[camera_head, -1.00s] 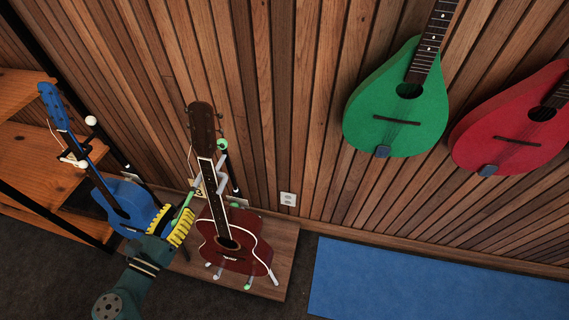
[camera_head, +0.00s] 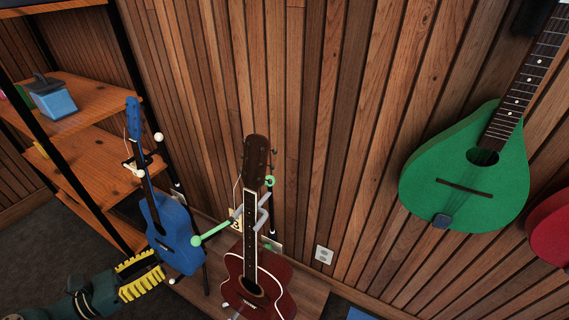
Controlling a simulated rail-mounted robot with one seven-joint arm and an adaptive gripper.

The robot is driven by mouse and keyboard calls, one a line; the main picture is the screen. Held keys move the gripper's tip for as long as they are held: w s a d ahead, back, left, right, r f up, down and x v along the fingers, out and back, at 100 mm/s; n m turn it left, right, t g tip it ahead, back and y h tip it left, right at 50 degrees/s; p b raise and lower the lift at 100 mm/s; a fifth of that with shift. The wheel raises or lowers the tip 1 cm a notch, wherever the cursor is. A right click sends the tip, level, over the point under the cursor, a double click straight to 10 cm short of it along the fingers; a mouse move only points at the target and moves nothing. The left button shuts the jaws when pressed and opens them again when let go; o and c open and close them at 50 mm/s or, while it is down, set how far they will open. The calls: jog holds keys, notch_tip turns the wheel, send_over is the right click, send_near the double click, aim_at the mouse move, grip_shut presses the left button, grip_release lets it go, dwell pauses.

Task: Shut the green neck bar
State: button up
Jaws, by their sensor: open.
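The green neck bar (camera_head: 218,230) is a thin light green rod with a round knob at its left end. It belongs to the stand of the dark red guitar (camera_head: 258,284) and sticks out to the left from beside the guitar's neck, so it stands swung open. My gripper (camera_head: 150,274), with yellow ridged fingers, is at the lower left, below and left of the knob, apart from it. It is open and empty.
A blue guitar (camera_head: 172,232) on its own stand with a white bar is just left of the green bar. Wooden shelves (camera_head: 90,160) stand at the left. A green instrument (camera_head: 465,180) hangs on the slatted wall. A wall outlet (camera_head: 323,255) is right of the red guitar.

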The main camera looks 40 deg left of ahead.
jog(key=w+d+r+m+g+h+p, duration=0.1)
jog(key=w+d+r+m+h+p, duration=0.2)
jog(key=w+d+r+p, duration=0.3)
jog(key=w+d+r+m+g+h+p, duration=0.1)
jog(key=w+d+r+m+h+p, duration=0.2)
jog(key=r, duration=1.1)
jog(key=w+d+r+m+g+h+p, duration=0.1)
jog(key=w+d+r+m+h+p, duration=0.2)
jog(key=w+d+r+p, duration=0.6)
jog(key=d+r+h+p, duration=0.1)
jog(key=d+h+p, duration=0.1)
jog(key=d+p, duration=0.2)
jog(key=shift+d+g, duration=0.3)
jog(key=shift+d, duration=0.45)
jog(key=shift+w, duration=0.1)
